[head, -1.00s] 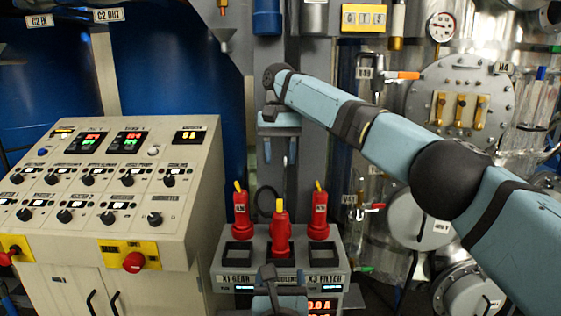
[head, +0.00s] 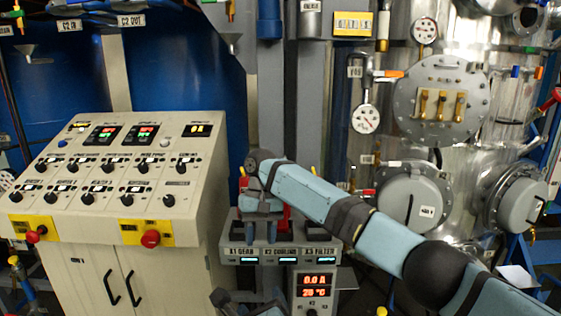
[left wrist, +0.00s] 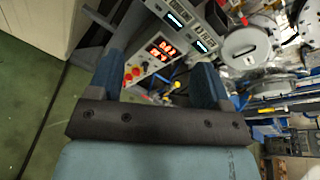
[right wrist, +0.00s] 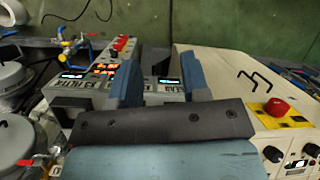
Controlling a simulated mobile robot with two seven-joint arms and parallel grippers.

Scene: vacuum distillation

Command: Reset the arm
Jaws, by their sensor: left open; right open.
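My right gripper (head: 259,232) hangs fingers-down in front of the small station labelled X1 GEAR, X2 COOLING and X3 FILTER (head: 283,254). It hides most of the red handled plugs (head: 286,214) there. Its fingers are apart and empty in the right wrist view (right wrist: 160,80). My left gripper (head: 248,298) is low at the bottom edge of the head view, below the station and partly cut off. Its fingers are apart and empty in the left wrist view (left wrist: 163,80). Whether the right gripper touches the station, I cannot tell.
A beige control console (head: 118,185) with knobs and red stop buttons (head: 150,239) stands on the left. A red digital display (head: 317,286) sits below the station. Steel vessels with round flanges (head: 440,100) and gauges fill the right. Green floor (left wrist: 35,110) shows in the left wrist view.

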